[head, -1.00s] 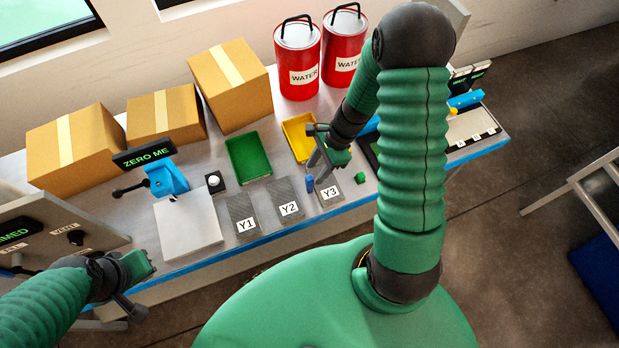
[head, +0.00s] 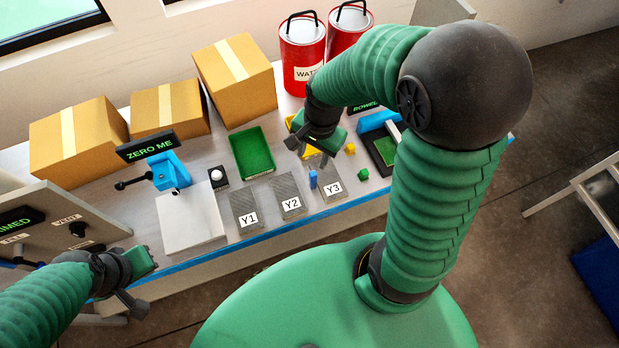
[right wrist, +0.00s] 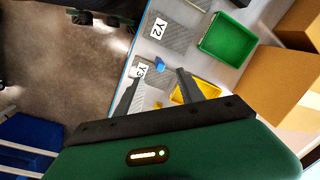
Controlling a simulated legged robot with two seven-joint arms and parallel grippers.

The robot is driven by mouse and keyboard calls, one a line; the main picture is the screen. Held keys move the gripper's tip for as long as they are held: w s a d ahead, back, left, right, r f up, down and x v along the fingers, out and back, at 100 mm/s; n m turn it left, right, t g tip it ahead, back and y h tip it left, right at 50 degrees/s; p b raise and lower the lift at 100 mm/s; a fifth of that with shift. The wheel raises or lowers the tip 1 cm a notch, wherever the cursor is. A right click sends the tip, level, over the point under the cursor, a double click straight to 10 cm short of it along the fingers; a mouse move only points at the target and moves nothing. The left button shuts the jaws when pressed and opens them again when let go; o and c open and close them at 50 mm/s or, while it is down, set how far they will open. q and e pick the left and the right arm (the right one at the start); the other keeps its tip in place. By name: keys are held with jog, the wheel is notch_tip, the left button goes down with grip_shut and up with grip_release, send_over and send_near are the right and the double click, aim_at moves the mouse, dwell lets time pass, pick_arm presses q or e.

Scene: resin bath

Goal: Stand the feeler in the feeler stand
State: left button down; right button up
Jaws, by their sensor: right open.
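No thing in view is labelled as the feeler or the feeler stand, and I cannot tell either for certain. My left gripper (head: 142,279) is open and empty in front of the bench at the lower left.
A green tray (head: 252,152), Y1 plate (head: 245,210), white plate (head: 189,218), black pad with a white knob (head: 217,178) and blue "ZERO ME" device (head: 168,172) share the bench. Small yellow (head: 351,148) and green (head: 362,174) blocks lie right. Boxes (head: 236,80) and red cans (head: 301,55) stand behind.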

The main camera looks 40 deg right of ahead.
aim_at(314, 173)
jog(key=w+d+f+m, duration=0.1)
jog(key=w+d+m, duration=0.1)
jog(key=d+m, duration=0.35)
jog(key=a+f, duration=0.1)
jog(key=f, duration=0.2)
jog(key=a+f+m, duration=0.1)
jog(key=f, duration=0.3)
jog(key=a+f+m, duration=0.1)
jog(key=a+f, duration=0.1)
jog(key=f, duration=0.1)
jog(key=shift+s+f+g+y, duration=0.15)
jog(key=shift+f+g+y, duration=0.15)
jog(key=shift+g+y, duration=0.1)
jog(key=f, duration=0.5)
jog(key=shift+d+f+p, duration=0.25)
jog(key=shift+p, duration=0.05)
jog(key=shift+a+f, duration=0.1)
jog(key=shift+f, duration=0.05)
jog(key=shift+w+a, duration=0.2)
jog(key=shift+c, duration=0.4)
jog(key=shift+s+a, duration=0.1)
jog(key=c, duration=0.5)
jog(key=shift+d, duration=0.2)
grip_shut()
